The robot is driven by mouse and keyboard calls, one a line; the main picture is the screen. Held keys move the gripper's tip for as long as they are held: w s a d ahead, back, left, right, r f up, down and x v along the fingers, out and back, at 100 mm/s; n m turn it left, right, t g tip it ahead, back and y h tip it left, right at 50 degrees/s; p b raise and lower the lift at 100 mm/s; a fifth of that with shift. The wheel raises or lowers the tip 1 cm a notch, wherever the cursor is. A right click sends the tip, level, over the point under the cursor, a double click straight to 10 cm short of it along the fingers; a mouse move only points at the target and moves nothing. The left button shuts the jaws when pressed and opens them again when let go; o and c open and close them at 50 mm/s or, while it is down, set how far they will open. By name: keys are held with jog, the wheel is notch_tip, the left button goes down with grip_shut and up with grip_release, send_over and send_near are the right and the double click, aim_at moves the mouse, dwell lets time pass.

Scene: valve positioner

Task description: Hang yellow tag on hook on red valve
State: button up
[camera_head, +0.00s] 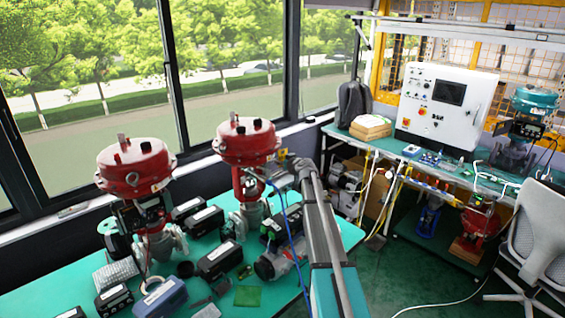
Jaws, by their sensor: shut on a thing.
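Two red valves stand on the green table. The right red valve (247,142) has my gripper (283,170) just at its right side, below the round red top. The left red valve (136,167) stands apart, nearer the window's left part. A small yellow patch (283,154), which looks like the yellow tag, shows at my gripper's tip, close to the valve's edge. My gripper is shut on it, though the fingers are small and partly hidden. I cannot make out the hook, or whether the tag touches it.
Several black positioner boxes (219,259), a blue case (161,298) and a green pad (247,296) crowd the green table (70,277). A blue cable (287,233) hangs by my arm. A second bench (398,152) with a white control cabinet (446,105) and a grey chair (540,235) stand at right.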

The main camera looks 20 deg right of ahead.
jog(key=o, duration=1.1)
jog(key=shift+o, duration=0.2)
jog(key=shift+s, duration=0.1)
